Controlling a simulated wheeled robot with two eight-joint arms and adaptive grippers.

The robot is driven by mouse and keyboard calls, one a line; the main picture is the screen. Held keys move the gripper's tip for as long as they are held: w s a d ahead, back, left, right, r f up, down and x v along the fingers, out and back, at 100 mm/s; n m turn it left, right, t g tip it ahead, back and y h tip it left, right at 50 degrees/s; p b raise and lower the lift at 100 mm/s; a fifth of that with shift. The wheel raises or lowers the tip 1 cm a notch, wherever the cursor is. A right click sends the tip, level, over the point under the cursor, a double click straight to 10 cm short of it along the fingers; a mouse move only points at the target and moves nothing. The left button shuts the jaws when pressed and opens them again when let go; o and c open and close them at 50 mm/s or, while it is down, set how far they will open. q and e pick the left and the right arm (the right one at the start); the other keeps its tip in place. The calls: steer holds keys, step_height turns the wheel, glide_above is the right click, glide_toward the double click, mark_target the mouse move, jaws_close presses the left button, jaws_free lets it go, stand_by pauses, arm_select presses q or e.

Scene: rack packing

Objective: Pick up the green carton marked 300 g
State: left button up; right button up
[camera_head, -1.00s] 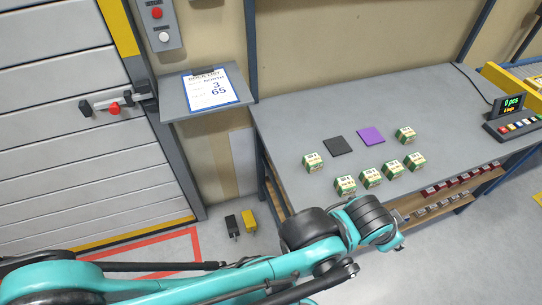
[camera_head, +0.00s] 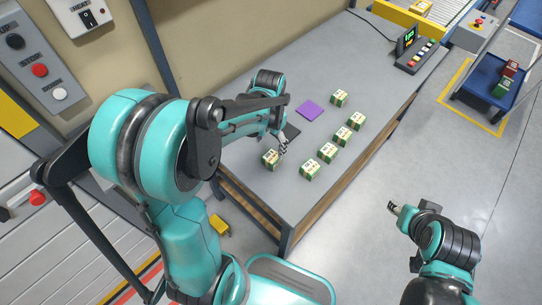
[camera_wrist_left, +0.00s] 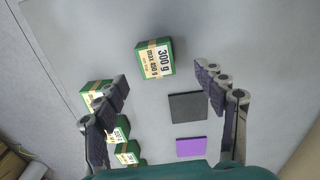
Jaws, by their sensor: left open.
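The green carton marked 300 g (camera_wrist_left: 154,58) stands on the table in the left wrist view, its white label facing up. In the head view it appears to be the carton (camera_head: 270,159) nearest the table's left corner. My left gripper (camera_head: 283,146) is above the table close beside this carton. In the left wrist view the left gripper (camera_wrist_left: 163,78) is open and empty, fingers wide apart, with the carton ahead of the fingertips. My right gripper (camera_head: 393,207) is off the table over the floor; its jaws are too small to judge.
Several similar green cartons (camera_head: 327,152) line the table's front edge, and another (camera_head: 339,98) stands farther back. A black mat (camera_wrist_left: 187,107) and a purple mat (camera_head: 311,109) lie flat near the 300 g carton. A counter display (camera_head: 409,46) stands at the table's far end.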

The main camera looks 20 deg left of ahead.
mark_target(272, 156)
arm_select(q)
step_height(272, 156, down, 3)
steer(key=shift+d+r+b, duration=0.1)
steer(key=shift+d+b, duration=0.05)
steer(key=shift+b, duration=0.5)
steer(key=f+b, duration=0.2)
steer(key=f, duration=0.3)
steer(key=shift+d+f+b, duration=0.1)
steer(key=shift+d+b, duration=0.1)
steer(key=shift+b, duration=0.2)
steer(key=c, duration=1.5)
